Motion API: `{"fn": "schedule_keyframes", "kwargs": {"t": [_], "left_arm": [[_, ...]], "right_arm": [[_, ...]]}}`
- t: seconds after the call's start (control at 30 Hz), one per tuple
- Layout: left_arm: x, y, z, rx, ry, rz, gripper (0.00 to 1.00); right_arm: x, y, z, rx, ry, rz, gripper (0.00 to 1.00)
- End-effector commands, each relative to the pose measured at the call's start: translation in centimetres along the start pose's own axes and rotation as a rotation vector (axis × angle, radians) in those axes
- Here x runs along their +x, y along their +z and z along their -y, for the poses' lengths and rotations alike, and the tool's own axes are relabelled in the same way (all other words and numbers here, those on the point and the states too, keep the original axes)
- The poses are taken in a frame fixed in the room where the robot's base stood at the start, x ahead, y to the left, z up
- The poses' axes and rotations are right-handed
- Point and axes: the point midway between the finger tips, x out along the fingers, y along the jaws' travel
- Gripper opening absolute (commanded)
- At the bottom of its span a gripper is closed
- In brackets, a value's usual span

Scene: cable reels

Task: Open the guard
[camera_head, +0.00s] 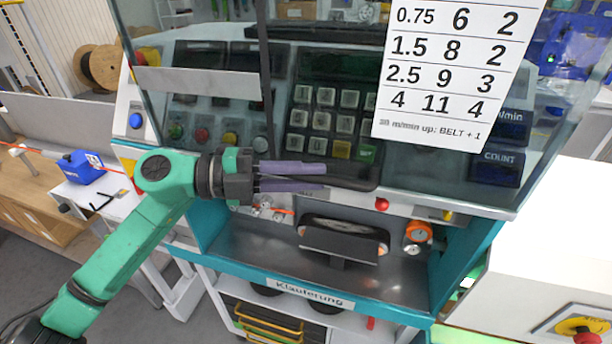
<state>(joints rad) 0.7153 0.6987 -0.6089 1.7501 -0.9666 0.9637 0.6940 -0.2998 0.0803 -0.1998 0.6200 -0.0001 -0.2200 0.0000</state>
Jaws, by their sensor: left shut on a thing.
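The guard (450,180) is a clear panel in front of the machine's keypad and buttons. A printed number sheet (455,70) shows over its upper right part. A dark bar-shaped handle (361,184) runs near the guard's lower edge, in the middle of the view. My left gripper (322,176) comes in from the left on a green arm. Its purple fingers are closed together on the handle, and they hide part of it. The guard hangs down in front of the panel. My right gripper is not in view.
Below the guard is a metal recess with a dark roller part (342,240) and an orange-ringed knob (418,232). A white cabinet with a red stop button (587,338) stands at right. A blue box (80,167) sits at left.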

Motion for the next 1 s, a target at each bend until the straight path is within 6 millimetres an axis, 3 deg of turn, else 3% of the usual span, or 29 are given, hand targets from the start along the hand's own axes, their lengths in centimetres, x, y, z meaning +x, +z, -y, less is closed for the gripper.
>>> {"fn": "schedule_keyframes", "kwargs": {"t": [0.07, 0.1, 0.13, 0.17, 0.47, 0.57, 0.67, 0.8, 1.0], "left_arm": [[0.0, 0.0, 0.0, 0.000, -0.001, 0.001, 0.00], [0.0, 0.0, 0.0, 0.000, 0.000, 0.001, 0.35], [0.0, 0.0, 0.0, 0.000, 0.000, 0.001, 0.47], [0.0, 0.0, 0.0, 0.000, 0.000, 0.001, 0.50], [-0.1, 0.1, -0.1, 0.000, 0.000, 0.001, 0.50], [-1.0, 0.2, -0.4, 0.000, 0.000, 0.003, 0.50], [-3.1, 0.2, -0.8, 0.001, 0.003, 0.006, 0.50], [-7.3, 0.3, -1.0, 0.001, 0.003, 0.008, 0.50], [-12.6, 0.2, -0.6, 0.001, 0.001, 0.005, 0.50]], "right_arm": [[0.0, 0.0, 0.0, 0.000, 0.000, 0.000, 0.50], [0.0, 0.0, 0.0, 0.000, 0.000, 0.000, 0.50], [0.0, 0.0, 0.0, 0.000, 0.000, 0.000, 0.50], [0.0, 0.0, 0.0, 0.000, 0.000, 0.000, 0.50], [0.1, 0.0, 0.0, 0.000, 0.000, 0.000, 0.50], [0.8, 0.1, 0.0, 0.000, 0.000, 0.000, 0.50], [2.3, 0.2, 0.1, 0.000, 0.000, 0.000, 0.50], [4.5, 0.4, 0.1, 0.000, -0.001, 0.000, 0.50], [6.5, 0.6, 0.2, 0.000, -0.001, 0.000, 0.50]]}}
